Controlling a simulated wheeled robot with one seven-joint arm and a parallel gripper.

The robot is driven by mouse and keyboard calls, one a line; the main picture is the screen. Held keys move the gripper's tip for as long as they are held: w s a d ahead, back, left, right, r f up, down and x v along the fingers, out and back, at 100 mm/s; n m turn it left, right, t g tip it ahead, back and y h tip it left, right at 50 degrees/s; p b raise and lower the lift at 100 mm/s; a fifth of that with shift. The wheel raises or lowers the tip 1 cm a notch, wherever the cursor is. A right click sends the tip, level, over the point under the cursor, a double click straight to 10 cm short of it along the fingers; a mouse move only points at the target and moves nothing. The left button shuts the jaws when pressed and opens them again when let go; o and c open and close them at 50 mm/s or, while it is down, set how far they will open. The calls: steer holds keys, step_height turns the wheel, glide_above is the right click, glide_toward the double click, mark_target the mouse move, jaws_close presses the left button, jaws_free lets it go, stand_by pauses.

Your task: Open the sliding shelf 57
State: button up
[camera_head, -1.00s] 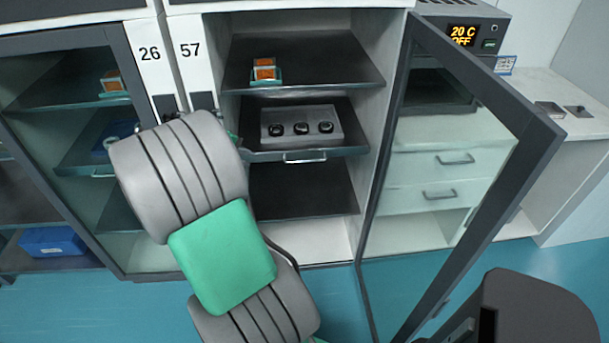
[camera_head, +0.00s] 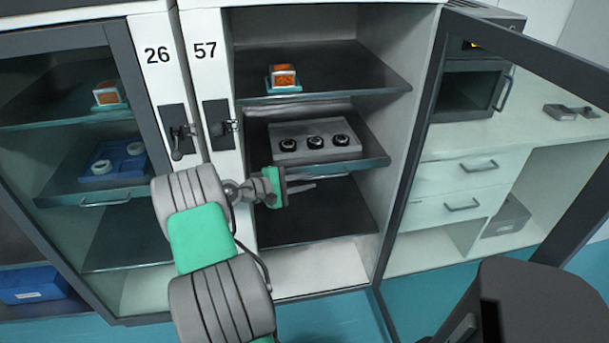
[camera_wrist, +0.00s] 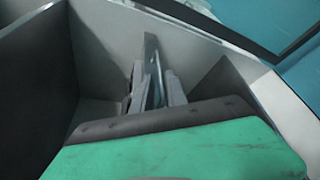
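Cabinet 57 (camera_head: 205,85) stands open. Its middle sliding shelf (camera_head: 375,163) is a dark board with a pale front handle, carrying a grey block (camera_head: 315,150) with three round black-rimmed pieces. My gripper (camera_head: 302,186) is at the front of this shelf, just below its left front edge, pointing right beside the handle. The fingers and handle overlap in the head view, so contact is unclear. In the wrist view the fingers (camera_wrist: 150,88) point away close together, and a thin pale piece shows by their tips. Whether they are closed on the handle cannot be told.
The glass door (camera_head: 415,140) of cabinet 57 is swung open on the right. An upper shelf (camera_head: 350,75) holds an orange item (camera_head: 283,75); a lower shelf (camera_head: 310,220) is empty. Cabinet 26 (camera_head: 157,85) on the left is shut. Drawers (camera_head: 470,170) stand beyond the open door.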

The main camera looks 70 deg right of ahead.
mark_target(322, 177)
steer(key=x, duration=0.7)
steer(key=shift+w+d+f, duration=0.1)
steer(key=shift+w+d, duration=0.1)
steer(key=shift+d, duration=0.1)
jaws_close()
stand_by(1.2)
